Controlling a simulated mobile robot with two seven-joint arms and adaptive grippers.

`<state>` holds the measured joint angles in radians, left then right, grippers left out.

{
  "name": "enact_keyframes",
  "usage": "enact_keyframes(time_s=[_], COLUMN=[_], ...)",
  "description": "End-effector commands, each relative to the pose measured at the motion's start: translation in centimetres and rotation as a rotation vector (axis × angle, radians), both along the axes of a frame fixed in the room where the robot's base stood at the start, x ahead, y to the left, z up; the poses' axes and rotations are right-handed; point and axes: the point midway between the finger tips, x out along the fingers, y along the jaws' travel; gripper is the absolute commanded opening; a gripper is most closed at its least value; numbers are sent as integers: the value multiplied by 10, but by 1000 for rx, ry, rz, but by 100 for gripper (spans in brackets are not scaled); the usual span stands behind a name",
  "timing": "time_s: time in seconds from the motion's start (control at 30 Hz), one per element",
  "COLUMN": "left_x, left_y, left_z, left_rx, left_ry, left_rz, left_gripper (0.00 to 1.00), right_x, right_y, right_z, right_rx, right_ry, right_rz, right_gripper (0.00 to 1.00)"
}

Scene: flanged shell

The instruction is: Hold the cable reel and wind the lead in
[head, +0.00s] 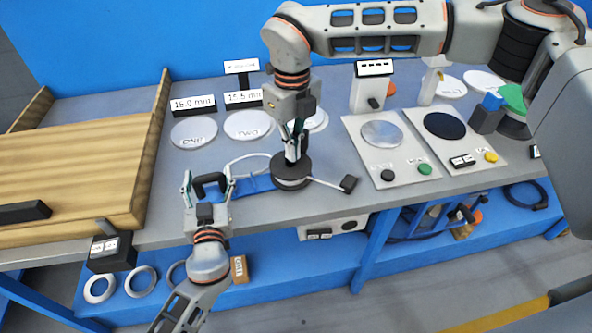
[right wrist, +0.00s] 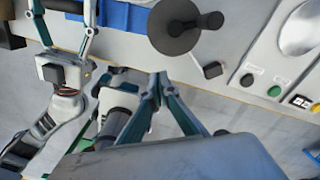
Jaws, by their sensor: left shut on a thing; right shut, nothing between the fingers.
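The cable reel (head: 291,181) is a dark round drum near the front edge of the bench, with a small knob on top. It also shows in the right wrist view (right wrist: 174,27). A pale lead runs from it to a black plug (head: 348,184) on its right. My left gripper (head: 208,184) is shut on a black handle (head: 210,179) left of the drum; a pale curved strip runs between handle and drum. My right gripper (right wrist: 161,78) is shut and empty. In the head view it overlaps the knob; I cannot tell if they touch.
Labelled discs (head: 248,125) lie behind, and a wooden tray (head: 75,180) is at left. A lower blue shelf (head: 290,265) holds rings and boxes.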

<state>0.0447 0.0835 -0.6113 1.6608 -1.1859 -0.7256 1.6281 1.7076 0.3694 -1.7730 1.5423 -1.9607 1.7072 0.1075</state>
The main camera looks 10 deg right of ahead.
Motion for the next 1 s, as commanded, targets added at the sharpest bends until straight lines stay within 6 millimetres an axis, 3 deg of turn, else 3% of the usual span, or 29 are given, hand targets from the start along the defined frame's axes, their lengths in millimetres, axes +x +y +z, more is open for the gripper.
enact_keyframes(time_s=[0.5, 1.0], left_x=[-1, -1], left_y=[-2, -2], left_z=[-2, -2], left_rx=[-8, -8], left_ry=[4, 4], left_rz=[-5, -5], left_gripper=[9, 9], right_x=[0, 0], right_y=[0, 0], right_z=[43, 46], right_rx=[0, 0], right_ry=[-1, 0], right_rz=[0, 1], right_gripper=[0, 0])
